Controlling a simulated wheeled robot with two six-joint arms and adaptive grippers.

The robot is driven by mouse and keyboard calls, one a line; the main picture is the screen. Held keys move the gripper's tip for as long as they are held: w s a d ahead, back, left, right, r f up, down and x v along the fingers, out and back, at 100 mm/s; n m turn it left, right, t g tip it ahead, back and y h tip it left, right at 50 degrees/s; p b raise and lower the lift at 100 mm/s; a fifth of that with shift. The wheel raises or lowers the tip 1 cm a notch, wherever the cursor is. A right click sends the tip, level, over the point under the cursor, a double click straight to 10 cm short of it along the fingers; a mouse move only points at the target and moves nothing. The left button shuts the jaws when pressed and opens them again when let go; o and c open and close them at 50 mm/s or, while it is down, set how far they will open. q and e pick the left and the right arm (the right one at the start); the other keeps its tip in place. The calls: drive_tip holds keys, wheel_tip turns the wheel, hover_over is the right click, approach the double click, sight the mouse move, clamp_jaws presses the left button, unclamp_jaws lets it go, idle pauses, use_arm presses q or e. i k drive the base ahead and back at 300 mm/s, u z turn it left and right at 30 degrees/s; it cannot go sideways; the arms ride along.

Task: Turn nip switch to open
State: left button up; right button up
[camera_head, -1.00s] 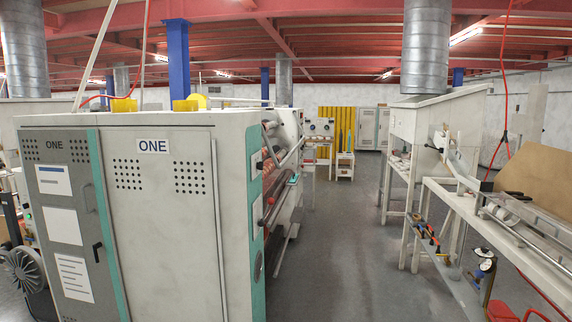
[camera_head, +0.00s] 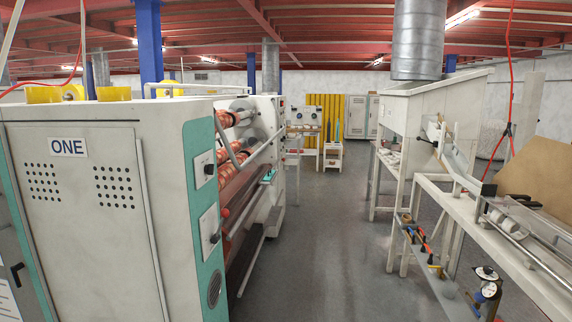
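The large pale machine labelled ONE (camera_head: 75,215) stands at the left. Its narrow teal end faces the aisle. On that end are two light switch panels, an upper one (camera_head: 205,169) and a lower one (camera_head: 209,235), each with a small dark knob. A round dark grille (camera_head: 214,290) sits below them. I cannot read any label, so I cannot tell which knob is the nip switch or how it is set. Neither of my grippers shows in the head view.
The grey floor aisle (camera_head: 325,240) is clear between the machine and the white workbench (camera_head: 470,215) at the right. Orange rollers (camera_head: 228,122) and a long bar line the machine's aisle side. Gauges (camera_head: 487,282) and tools sit on the bench's low shelf.

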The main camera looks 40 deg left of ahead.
sight(209, 169)
drive_tip(key=z, duration=0.05)
drive_tip(key=i, duration=1.2)
drive_tip(key=u, duration=1)
drive_tip(key=i, duration=0.75)
drive_tip(key=u, duration=0.6)
